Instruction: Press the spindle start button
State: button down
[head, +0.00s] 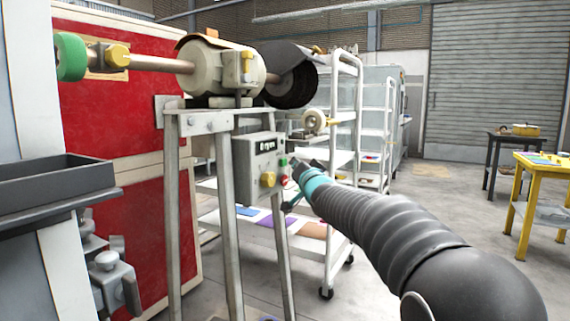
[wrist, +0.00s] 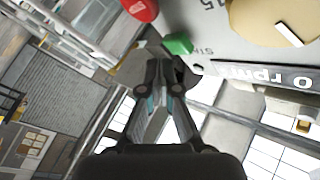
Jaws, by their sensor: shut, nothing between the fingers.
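The grey control box (head: 250,172) is fixed to the metal stand under the buffing machine. Its green start button (head: 283,162) sits on the right part of the face, above a red button (head: 284,181). In the wrist view the green button (wrist: 179,44) shows close beyond my fingertips, with "START" lettering partly visible beside it. The red button (wrist: 140,8) is at the top edge. My gripper (wrist: 155,62) is shut and empty, its tips close to the green button; I cannot tell if they touch it. In the head view my gripper (head: 299,172) is just right of the box.
A yellow-tan knob (head: 268,179) and a display reading "0 rpm" (wrist: 265,75) share the box face. The buffing machine (head: 215,68) with a dark brush wheel (head: 292,82) stands above. A white shelf cart (head: 345,130) stands behind my arm. Open floor lies to the right.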

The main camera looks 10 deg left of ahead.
jog(key=shift+w+a, duration=0.1)
jog(key=shift+a, duration=0.1)
dwell(0.4)
jog(key=shift+a, duration=0.2)
jog(key=shift+w+a, duration=0.2)
jog(key=shift+a, duration=0.15)
dwell(0.8)
jog(key=shift+d, duration=0.15)
jog(key=shift+s+d, duration=0.3)
jog(key=shift+d, duration=0.3)
jog(key=shift+d+p, duration=0.1)
jog(key=shift+p, duration=0.2)
jog(key=shift+s+d+p, duration=0.25)
jog(key=shift+s+d, duration=0.05)
jog(key=shift+d, duration=0.45)
jog(key=shift+s+d+p, duration=0.2)
jog(key=shift+s+d, duration=0.05)
jog(key=shift+d, duration=0.55)
jog(key=shift+s+d+p, duration=0.25)
jog(key=shift+s+d, duration=0.05)
jog(key=shift+d, duration=0.45)
